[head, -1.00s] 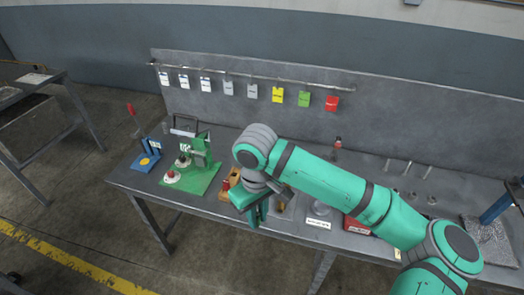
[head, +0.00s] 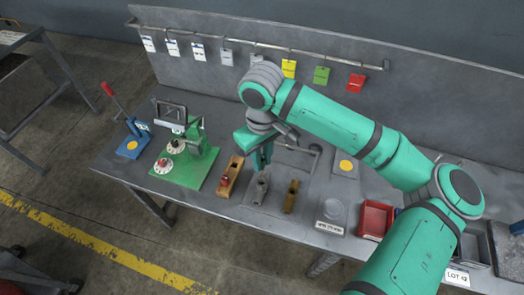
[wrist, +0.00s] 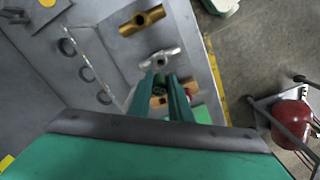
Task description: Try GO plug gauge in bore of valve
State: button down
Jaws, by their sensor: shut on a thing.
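My gripper (head: 262,160) hangs over the bench, right of the wooden block and just behind the grey valve. In the wrist view its green fingers (wrist: 168,95) are close together. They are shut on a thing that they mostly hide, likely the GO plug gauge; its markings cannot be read. A grey valve (head: 261,188) and a brass valve (head: 291,196) lie side by side on a grey plate; the wrist view shows the grey valve (wrist: 160,58) just beyond the fingertips and the brass valve (wrist: 142,21) farther off. The wooden block (head: 236,168) bears a red-topped piece (head: 223,182).
A green fixture (head: 190,165) with two dials and a blue lever tool (head: 132,143) stand left. A round grey dish (head: 333,210) and a red bin (head: 375,219) stand right. Coloured tags (head: 321,75) hang on a rail behind.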

aim_at(263, 167)
jog(key=shift+s, duration=0.1)
jog(key=shift+d+f, duration=0.1)
jog(key=shift+f, duration=2.9)
jog(key=shift+s, duration=0.1)
jog(key=shift+f, duration=1.3)
